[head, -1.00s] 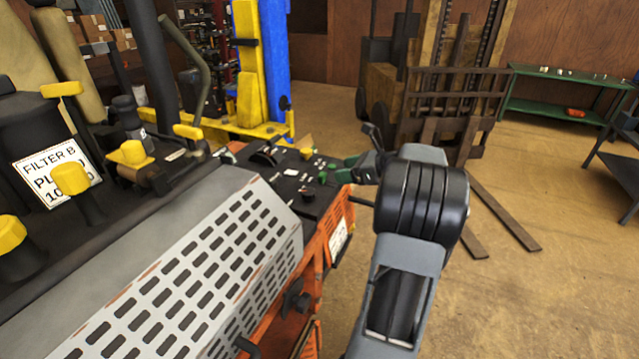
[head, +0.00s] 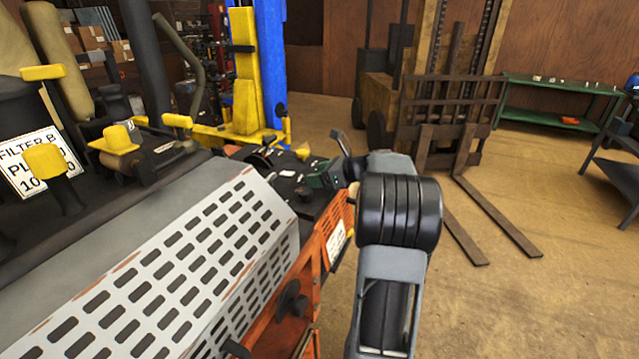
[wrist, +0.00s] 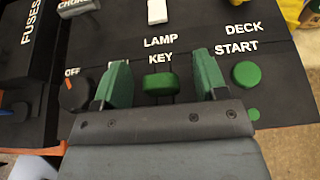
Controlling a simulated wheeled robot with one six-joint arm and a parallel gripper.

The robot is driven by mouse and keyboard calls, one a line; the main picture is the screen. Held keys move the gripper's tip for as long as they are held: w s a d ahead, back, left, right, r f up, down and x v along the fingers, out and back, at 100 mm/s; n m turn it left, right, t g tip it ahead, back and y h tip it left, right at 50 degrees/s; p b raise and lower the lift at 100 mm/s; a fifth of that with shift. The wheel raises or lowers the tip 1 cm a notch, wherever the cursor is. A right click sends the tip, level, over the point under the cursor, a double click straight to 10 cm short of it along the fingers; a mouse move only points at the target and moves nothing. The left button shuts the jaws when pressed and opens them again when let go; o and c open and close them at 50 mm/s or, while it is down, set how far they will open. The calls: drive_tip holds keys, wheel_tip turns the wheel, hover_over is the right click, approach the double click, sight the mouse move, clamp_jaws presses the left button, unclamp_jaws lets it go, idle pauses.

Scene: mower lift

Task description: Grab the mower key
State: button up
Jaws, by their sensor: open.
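The mower key (wrist: 158,84) is a small green knob on the black panel, under the label KEY in the wrist view. My gripper (wrist: 163,77) is open, with one green-padded finger to the left of the key and one to the right. Gaps show between the key and both fingers. I cannot tell how deep the fingertips reach beside it. In the head view my gripper (head: 318,180) is over the control panel (head: 290,187) of the orange mower. The key cannot be made out there.
A green DECK START button (wrist: 246,74) is right of the right finger. A dark OFF knob (wrist: 73,95) is close to the left finger. A white switch (wrist: 157,11) stands above the LAMP label. The mower's slotted grey cover (head: 190,250) lies left of my arm; floor is open right.

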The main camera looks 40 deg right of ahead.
drive_tip(key=shift+c, duration=0.4)
drive_tip(key=c, duration=0.9)
